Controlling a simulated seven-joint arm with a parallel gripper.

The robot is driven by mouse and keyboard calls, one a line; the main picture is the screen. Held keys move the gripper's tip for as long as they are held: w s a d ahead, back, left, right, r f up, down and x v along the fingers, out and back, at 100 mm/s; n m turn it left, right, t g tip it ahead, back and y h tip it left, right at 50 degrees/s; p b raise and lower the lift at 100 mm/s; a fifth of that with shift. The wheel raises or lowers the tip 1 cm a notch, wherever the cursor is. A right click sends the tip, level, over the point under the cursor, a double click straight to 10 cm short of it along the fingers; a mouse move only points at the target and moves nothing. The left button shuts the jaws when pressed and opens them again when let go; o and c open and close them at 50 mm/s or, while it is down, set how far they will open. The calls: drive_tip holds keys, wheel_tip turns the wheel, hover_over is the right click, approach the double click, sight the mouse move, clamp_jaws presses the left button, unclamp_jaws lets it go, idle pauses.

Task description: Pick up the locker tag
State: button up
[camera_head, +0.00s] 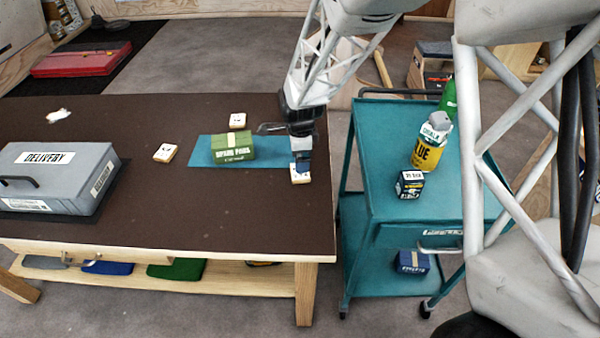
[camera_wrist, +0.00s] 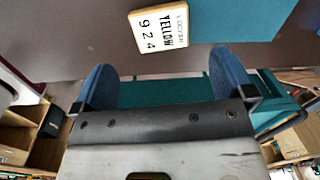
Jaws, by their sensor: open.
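A cream locker tag with black print, reading "LOCKER YELLOW 924" (camera_wrist: 160,27), lies on the dark table beyond my fingertips in the wrist view. In the head view a tag (camera_head: 300,175) lies near the table's right end, beside the blue-green mat, just below my gripper (camera_head: 302,158). My gripper (camera_wrist: 160,72) is open, its two blue fingers spread and empty. The fingers point down and partly overlap the tag's far edge in the head view. Two similar tags lie farther left, one (camera_head: 238,120) behind the mat and one (camera_head: 165,153) left of it.
A green "SPARE PADS" box (camera_head: 234,146) stands on the mat (camera_head: 201,153), left of my gripper. A grey delivery case (camera_head: 60,175) sits at the table's left. A teal cart (camera_head: 375,222) with bottles and a small box stands to the right. The table's front middle is clear.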

drive_tip(key=shift+f, duration=1.05)
drive_tip(key=shift+f, duration=0.1)
drive_tip(key=shift+w+f, duration=0.15)
drive_tip(key=shift+f, duration=1.1)
drive_tip(key=shift+w+f, duration=0.1)
drive_tip(key=shift+f, duration=1.15)
drive_tip(key=shift+c, duration=0.3)
drive_tip(key=c, duration=0.8)
drive_tip(key=shift+r, duration=0.15)
